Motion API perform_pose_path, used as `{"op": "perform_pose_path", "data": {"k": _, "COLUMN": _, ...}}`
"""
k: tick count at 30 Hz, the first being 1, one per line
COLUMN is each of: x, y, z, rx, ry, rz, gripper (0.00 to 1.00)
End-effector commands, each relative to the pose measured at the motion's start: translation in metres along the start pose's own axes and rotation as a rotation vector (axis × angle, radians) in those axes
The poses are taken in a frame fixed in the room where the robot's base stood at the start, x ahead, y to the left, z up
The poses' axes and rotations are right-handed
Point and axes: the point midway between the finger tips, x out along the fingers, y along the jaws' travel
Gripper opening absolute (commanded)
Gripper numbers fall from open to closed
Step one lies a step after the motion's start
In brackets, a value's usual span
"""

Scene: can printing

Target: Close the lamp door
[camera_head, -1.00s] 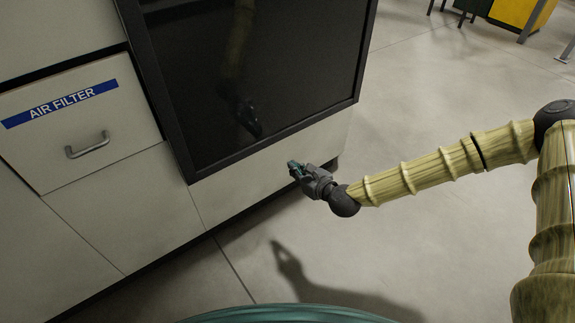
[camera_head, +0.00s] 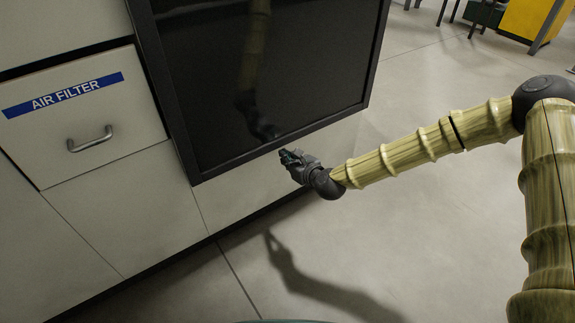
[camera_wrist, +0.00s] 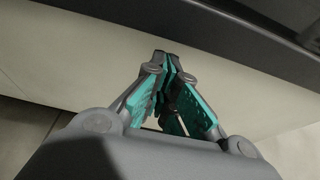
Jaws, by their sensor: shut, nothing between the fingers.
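The large dark glossy panel with a black frame (camera_head: 262,70), which looks like the lamp door, stands on the front of the light cabinet in the head view. Whether it is fully shut cannot be told. Its black frame edge (camera_wrist: 230,40) crosses the top right of the wrist view. My gripper (camera_head: 287,156) is at the panel's lower edge, right of its middle, and is reflected in the glass. In the wrist view my gripper (camera_wrist: 168,62) has its teal-padded fingers together and empty, pointing at the pale surface below the frame. Contact cannot be told.
A drawer labelled AIR FILTER (camera_head: 85,115) with a grey handle (camera_head: 90,139) is left of the panel. Open grey floor (camera_head: 440,235) lies right and in front. A yellow cabinet (camera_head: 530,18) stands far at the top right.

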Motion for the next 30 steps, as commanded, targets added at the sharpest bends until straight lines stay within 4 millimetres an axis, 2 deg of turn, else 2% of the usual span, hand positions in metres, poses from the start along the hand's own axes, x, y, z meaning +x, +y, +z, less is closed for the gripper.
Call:
{"op": "perform_pose_path", "data": {"k": 7, "x": -0.004, "y": -0.001, "z": 0.009, "rx": 0.000, "ry": 0.000, "rz": -0.001, "gripper": 0.00}}
{"op": "perform_pose_path", "data": {"k": 22, "x": -0.005, "y": -0.001, "z": 0.014, "rx": 0.000, "ry": 0.000, "rz": -0.001, "gripper": 0.00}}
{"op": "perform_pose_path", "data": {"k": 26, "x": -0.010, "y": -0.001, "z": 0.026, "rx": 0.001, "ry": -0.002, "rz": -0.001, "gripper": 0.00}}
{"op": "perform_pose_path", "data": {"k": 30, "x": -0.019, "y": -0.001, "z": 0.053, "rx": 0.001, "ry": -0.003, "rz": -0.002, "gripper": 0.00}}
